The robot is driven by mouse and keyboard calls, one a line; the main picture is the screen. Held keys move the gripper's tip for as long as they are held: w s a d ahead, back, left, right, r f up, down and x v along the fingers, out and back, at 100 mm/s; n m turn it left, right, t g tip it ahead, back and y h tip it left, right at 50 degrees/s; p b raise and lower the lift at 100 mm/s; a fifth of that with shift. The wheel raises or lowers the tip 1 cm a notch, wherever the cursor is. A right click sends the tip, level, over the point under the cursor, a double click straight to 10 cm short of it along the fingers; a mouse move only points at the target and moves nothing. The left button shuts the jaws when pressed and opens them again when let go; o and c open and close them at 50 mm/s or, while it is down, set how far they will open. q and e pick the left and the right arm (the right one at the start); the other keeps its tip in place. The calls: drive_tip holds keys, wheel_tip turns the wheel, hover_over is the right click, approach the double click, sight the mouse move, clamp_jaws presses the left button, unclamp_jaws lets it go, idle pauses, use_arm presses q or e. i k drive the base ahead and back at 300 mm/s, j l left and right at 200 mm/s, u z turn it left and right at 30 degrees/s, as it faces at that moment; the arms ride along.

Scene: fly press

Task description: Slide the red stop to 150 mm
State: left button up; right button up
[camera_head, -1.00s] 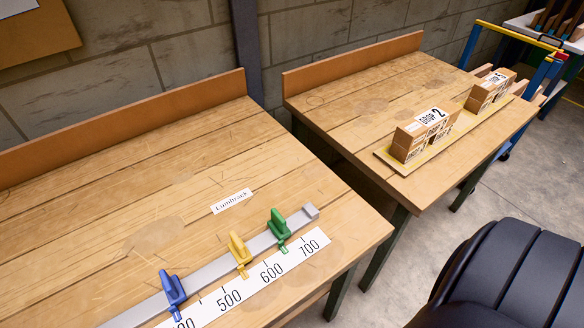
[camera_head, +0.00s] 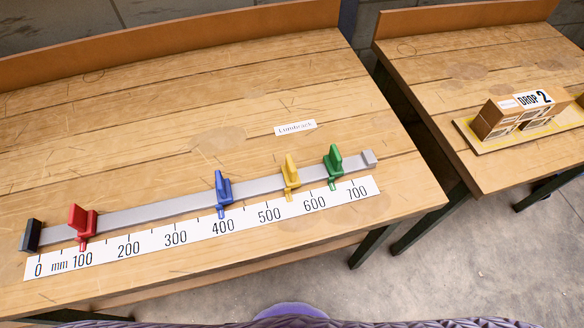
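The red stop (camera_head: 80,222) sits on the grey rail (camera_head: 140,217) near its left end, in the head view. Its pointer is at about the 100 mark on the white scale (camera_head: 200,232), which runs along the front of the rail and reads from 0 to 700 mm. The 150 position lies to the right of the red stop, between the 100 and 200 labels, and the rail there is clear. Neither of my grippers is in view.
A blue stop (camera_head: 222,190) stands near 400, a yellow stop (camera_head: 290,174) near 550 and a green stop (camera_head: 333,164) near 650. A black end block (camera_head: 31,236) closes the rail's left end. A second table (camera_head: 440,75) with boxes stands right, across a gap.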

sight(84, 221)
drive_tip(key=j+u, duration=0.1)
drive_tip(key=u, duration=0.3)
drive_tip(key=k+j+u, duration=0.1)
drive_tip(key=u, duration=0.25)
drive_tip(key=j+u, duration=0.15)
drive_tip(key=u, duration=0.25)
drive_tip(key=j+u, duration=0.15)
drive_tip(key=u, duration=0.2)
drive_tip(key=z, duration=1.2)
